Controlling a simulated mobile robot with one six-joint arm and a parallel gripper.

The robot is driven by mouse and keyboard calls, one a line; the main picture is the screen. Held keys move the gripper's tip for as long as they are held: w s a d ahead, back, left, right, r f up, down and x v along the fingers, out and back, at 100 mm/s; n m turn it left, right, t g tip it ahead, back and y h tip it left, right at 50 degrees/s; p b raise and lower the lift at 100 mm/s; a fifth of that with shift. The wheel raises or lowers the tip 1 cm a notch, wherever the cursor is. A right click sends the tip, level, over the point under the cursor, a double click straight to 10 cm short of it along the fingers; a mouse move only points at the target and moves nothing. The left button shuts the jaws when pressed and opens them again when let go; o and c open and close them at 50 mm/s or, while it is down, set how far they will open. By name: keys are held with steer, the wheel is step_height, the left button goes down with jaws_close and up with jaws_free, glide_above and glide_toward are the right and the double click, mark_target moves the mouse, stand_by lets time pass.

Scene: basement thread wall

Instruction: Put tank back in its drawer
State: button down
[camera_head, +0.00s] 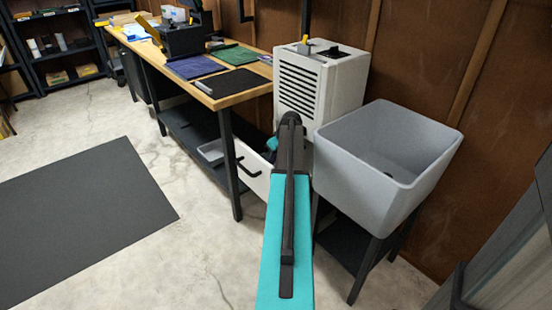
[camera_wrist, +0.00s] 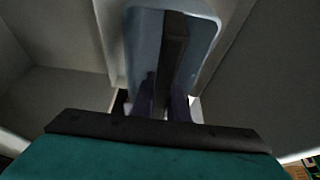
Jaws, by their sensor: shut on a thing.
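In the wrist view, the pale blue-grey tank (camera_wrist: 143,45) has a dark bar across its middle. My gripper (camera_wrist: 164,95) is shut on this bar, with its fingers on both sides. Pale walls (camera_wrist: 60,95) surround the tank in that view; I cannot tell how deep it sits between them. In the head view, the white drawer (camera_head: 252,172) with a black handle stands out below the white vented dehumidifier (camera_head: 305,85). My arm covers most of the drawer's inside, and the gripper and tank are mostly hidden there.
A grey sink (camera_head: 375,185) on dark legs stands close on the right of my arm. A wooden workbench (camera_head: 235,85) with mats and a dark leg stands on the left. A grey tray (camera_head: 211,152) lies on its lower shelf. Open floor and a dark mat (camera_head: 80,215) lie further left.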

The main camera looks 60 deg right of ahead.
steer(key=c, duration=1.7)
jaws_free()
steer(key=shift+f, duration=0.1)
steer(key=shift+c, duration=0.2)
steer(key=p+v, duration=0.1)
steer(key=v, duration=1.1)
steer(key=shift+p, duration=0.3)
